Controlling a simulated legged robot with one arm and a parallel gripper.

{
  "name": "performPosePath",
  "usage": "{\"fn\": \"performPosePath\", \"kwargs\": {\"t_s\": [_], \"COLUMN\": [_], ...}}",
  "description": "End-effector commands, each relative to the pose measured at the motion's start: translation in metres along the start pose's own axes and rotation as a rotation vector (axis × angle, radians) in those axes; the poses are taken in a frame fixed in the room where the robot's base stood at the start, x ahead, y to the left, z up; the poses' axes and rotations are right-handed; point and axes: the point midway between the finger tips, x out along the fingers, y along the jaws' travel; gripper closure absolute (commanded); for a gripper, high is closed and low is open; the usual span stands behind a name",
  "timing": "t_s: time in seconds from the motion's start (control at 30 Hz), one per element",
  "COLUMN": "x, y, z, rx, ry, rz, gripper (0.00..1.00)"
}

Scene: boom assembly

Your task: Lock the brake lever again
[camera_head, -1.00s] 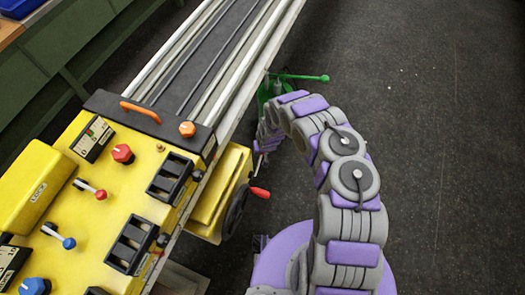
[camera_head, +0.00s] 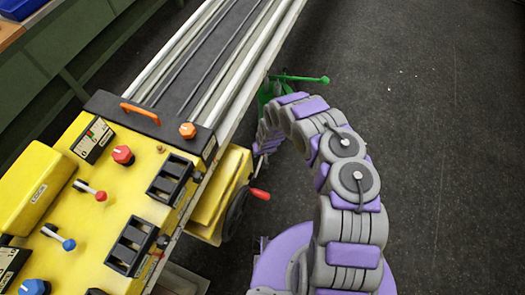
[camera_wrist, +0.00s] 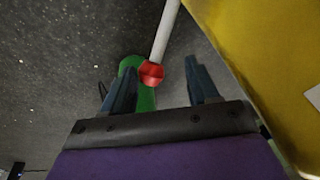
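In the wrist view a lever with a red knob (camera_wrist: 151,73) on a pale rod (camera_wrist: 165,32) reaches in from the top; it looks like the brake lever. My gripper (camera_wrist: 160,78) is open, with one dark blue finger on each side of the knob. A green part (camera_wrist: 134,68) lies behind the knob. In the head view my arm bends down beside the machine's right side, and the gripper and the red knob cannot be made out there.
The yellow control box (camera_head: 120,195) with knobs and switches stands at left, with rails running up from it. A handwheel with a red handle (camera_head: 260,193) juts from its side. A green bar (camera_head: 300,78) sticks out beyond my arm. Dark floor (camera_head: 440,130) at right is clear.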

Motion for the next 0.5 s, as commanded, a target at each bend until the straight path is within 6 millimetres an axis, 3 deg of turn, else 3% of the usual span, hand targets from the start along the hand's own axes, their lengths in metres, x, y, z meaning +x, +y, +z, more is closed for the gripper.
{"fn": "performPosePath", "kwargs": {"t_s": [0.17,0.5], "x": [-0.011,-0.058], "y": [0.0,0.001], "z": [-0.001,-0.003], "rx": [0.0,0.0], "ry": [0.001,0.004], "rz": [0.0,0.001], "gripper": [0.42,0.42]}}
